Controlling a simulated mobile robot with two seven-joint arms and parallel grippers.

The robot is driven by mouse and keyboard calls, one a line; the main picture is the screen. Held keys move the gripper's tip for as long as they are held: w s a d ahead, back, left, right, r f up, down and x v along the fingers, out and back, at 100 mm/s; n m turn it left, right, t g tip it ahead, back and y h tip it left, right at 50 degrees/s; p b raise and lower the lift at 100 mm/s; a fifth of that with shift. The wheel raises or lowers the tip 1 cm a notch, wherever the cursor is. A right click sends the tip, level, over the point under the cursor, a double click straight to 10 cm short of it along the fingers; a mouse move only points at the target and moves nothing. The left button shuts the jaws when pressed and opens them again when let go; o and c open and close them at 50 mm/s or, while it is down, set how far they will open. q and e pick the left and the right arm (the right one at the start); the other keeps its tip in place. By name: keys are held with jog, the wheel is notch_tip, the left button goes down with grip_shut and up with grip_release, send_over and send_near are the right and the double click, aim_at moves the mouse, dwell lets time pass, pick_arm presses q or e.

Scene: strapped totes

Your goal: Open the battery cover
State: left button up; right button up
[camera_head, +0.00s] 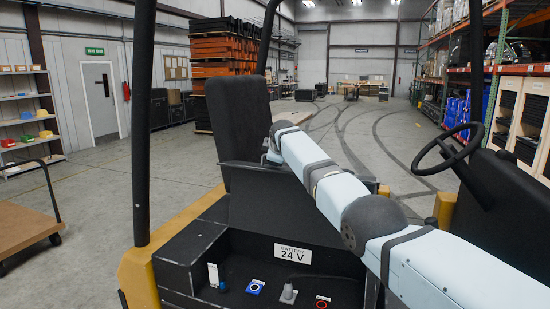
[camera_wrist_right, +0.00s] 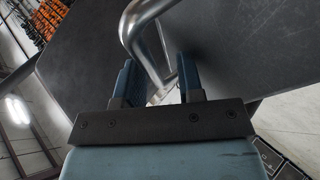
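A black seat (camera_head: 240,120) stands above a dark box on the vehicle. I cannot tell clearly where the cover's edges run, as my right arm crosses in front. In the right wrist view, a bent metal handle (camera_wrist_right: 141,35) stands out by a large dark panel (camera_wrist_right: 245,50). My right gripper (camera_wrist_right: 157,72) has its fingers apart on either side of the handle bar, with a gap visible. My left gripper is in neither view.
Several small controls, including a blue-ringed one (camera_head: 255,287) and a red-ringed one (camera_head: 322,301), sit below the label. A flat cart (camera_head: 25,230) stands at the left. The floor behind is open.

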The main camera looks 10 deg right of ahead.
jog(key=shift+f, duration=0.15)
jog(key=shift+s, duration=0.15)
jog(key=shift+s+r+b, duration=0.45)
jog(key=shift+s+b, duration=0.05)
jog(key=shift+b, duration=0.3)
jog(key=b+v, duration=0.3)
jog(key=v, duration=0.9)
jog(key=shift+r+b, duration=0.3)
jog(key=shift+b, duration=0.05)
